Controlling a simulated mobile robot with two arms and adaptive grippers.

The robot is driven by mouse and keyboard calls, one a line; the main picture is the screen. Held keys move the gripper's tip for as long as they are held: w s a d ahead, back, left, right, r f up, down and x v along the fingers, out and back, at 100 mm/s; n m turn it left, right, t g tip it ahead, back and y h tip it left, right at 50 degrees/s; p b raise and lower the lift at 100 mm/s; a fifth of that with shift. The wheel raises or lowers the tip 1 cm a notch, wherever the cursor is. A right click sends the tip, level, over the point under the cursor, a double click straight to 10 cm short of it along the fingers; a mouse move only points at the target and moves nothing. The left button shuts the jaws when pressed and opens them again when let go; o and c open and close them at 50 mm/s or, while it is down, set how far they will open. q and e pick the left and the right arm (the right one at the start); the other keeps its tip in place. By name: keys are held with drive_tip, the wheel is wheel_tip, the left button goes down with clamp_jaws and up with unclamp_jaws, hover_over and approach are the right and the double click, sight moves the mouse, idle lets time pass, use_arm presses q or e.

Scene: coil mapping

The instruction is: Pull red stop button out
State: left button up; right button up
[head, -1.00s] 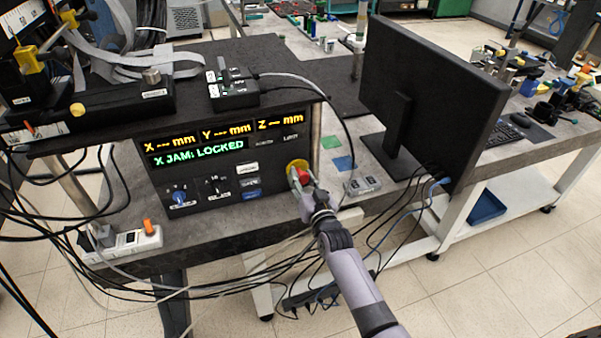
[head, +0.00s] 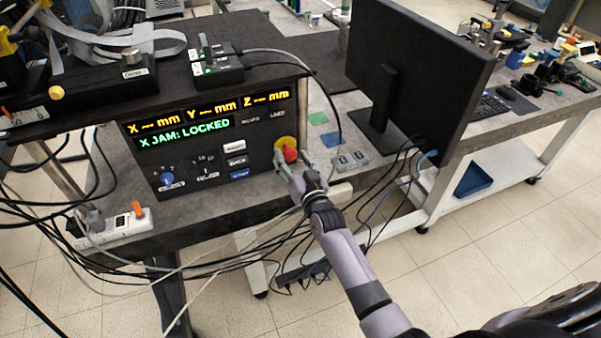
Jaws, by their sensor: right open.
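The red stop button (head: 290,155) sits on a yellow round base (head: 284,143) at the right end of the black control panel (head: 215,165). The panel's display (head: 188,132) reads "X JAM: LOCKED" in green, under yellow X, Y and Z readouts in mm. My right gripper (head: 292,167) is just in front of and below the button, with its fingers spread at either side of it. Whether a finger touches the button cannot be told. My left gripper is not in view.
A black monitor (head: 422,85) stands on the bench to the right, with a small grey box (head: 350,160) before it. Many loose cables (head: 215,262) hang below the panel. A power strip (head: 112,224) lies at the left.

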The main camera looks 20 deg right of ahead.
drive_tip(key=s, duration=1)
drive_tip(key=shift+s+d, duration=0.2)
drive_tip(key=shift+s, duration=0.15)
